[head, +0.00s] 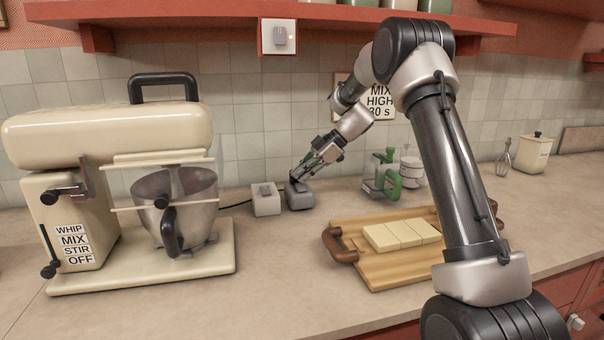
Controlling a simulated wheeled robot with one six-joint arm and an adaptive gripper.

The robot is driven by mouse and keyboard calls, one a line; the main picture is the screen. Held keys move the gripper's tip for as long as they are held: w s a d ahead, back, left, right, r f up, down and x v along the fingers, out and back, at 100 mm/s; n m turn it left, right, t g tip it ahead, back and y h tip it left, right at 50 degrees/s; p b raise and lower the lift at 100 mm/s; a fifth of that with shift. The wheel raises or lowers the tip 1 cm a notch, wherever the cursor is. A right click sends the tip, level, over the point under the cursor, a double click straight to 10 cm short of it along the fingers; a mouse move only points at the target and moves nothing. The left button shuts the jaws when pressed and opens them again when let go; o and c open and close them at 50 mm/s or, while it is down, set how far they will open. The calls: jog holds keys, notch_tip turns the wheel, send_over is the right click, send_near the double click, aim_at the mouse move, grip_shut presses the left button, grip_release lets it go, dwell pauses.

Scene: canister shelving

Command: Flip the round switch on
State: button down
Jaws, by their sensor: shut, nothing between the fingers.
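A small grey switch unit (300,198) with rounded edges stands on the counter, right of the mixer. My gripper (296,180) is shut and empty, pointing down and left, with its tips at the top of this grey unit. The tips hide part of its top, so I cannot tell the switch's position or whether they touch it. A pale square box (266,203) with a small switch on top stands just left of the grey unit. A dark cable runs from behind this box toward the mixer.
A cream stand mixer (110,140) with a metal bowl (190,215) fills the left. A wooden tray (375,273) with pale blocks (402,235) lies at the right front. Green-handled items (388,178) stand behind it. A wall switch (280,38) is under the red shelf (200,15).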

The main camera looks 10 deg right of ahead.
jog(key=shift+w+f+g, duration=0.25)
jog(key=shift+f+g, duration=0.05)
jog(key=shift+f, duration=0.05)
jog(key=shift+s, duration=0.1)
jog(key=shift+s+r, duration=0.15)
jog(key=shift+s, duration=0.6)
